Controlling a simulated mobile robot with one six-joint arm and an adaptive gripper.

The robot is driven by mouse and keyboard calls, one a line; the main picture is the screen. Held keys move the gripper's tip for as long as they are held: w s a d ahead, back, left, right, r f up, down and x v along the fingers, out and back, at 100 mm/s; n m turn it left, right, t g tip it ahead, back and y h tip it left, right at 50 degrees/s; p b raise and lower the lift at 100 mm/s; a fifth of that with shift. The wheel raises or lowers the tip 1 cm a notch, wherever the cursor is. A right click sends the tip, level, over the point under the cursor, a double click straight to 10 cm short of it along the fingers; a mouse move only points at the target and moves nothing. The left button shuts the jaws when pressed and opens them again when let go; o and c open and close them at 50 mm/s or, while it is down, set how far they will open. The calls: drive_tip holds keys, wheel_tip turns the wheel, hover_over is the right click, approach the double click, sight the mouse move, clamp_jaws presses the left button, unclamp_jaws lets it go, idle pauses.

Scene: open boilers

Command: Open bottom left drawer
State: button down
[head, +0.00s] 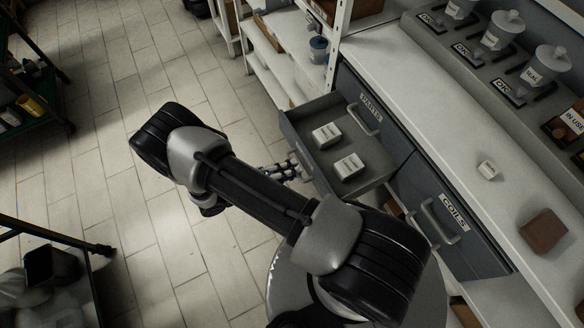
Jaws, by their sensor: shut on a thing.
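The bottom left drawer (372,180) is pulled out below the closed front marked PARTS (352,90) in the head view. Two small white boxes, one nearer the back (326,134) and one nearer the front right (348,166), lie inside it. My gripper (292,168) is low at the outer front face of this drawer, partly hidden by my arm.
The closed drawer marked COILS (462,238) is to the right. The counter (420,108) above carries a small white block (488,170), a brown block (543,231) and labelled canisters (502,30). White shelving (285,68) stands behind the drawer. Tiled floor (180,75) is clear to the left.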

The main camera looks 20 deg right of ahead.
drive_tip(key=c, duration=1.7)
unclamp_jaws()
drive_tip(key=v, duration=1.2)
